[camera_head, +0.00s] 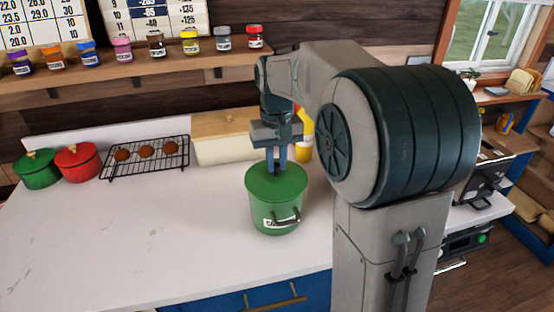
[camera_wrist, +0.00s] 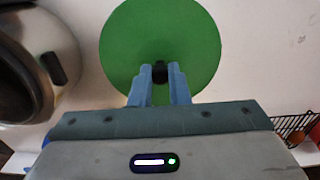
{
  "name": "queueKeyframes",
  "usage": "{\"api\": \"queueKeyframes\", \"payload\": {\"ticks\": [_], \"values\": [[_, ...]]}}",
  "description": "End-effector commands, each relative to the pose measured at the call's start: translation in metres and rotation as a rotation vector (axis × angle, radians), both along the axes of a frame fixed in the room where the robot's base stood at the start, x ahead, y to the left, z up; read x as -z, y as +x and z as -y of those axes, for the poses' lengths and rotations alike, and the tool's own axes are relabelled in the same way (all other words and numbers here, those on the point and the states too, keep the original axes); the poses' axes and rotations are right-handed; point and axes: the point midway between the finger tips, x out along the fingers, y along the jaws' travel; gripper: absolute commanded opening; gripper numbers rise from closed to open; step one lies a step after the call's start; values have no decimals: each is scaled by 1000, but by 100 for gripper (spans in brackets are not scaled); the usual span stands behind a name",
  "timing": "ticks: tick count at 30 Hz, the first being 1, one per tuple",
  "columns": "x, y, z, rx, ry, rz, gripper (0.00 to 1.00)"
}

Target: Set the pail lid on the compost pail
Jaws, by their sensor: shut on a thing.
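The green compost pail (camera_head: 275,216) stands upright on the white counter, with a label and a handle on its front. The round green pail lid (camera_head: 277,187) covers the pail's top, roughly level and lined up with the rim; I cannot tell if a thin gap is left. My gripper (camera_head: 277,168) points down over the lid, shut on its knob. In the wrist view the lid (camera_wrist: 125,45) shows as a full green disc, and my gripper (camera_wrist: 160,75) has its blue fingers on both sides of the dark knob. The lid hides the pail there.
A green pot (camera_head: 37,169) and a red pot (camera_head: 78,162) stand at the left. A black rack (camera_head: 172,166) with brown round items is behind, beside a lidded cream box (camera_head: 222,150). A yellow cup (camera_head: 302,149) is behind the pail. The front left counter (camera_head: 150,240) is clear.

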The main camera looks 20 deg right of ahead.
Motion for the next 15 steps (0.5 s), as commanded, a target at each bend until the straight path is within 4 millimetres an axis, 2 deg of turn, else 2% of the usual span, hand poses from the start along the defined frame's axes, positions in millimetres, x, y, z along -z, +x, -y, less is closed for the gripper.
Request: {"api": "queueKeyframes", "payload": {"ticks": [15], "values": [[7,0,0,0,0,-1,0]]}}
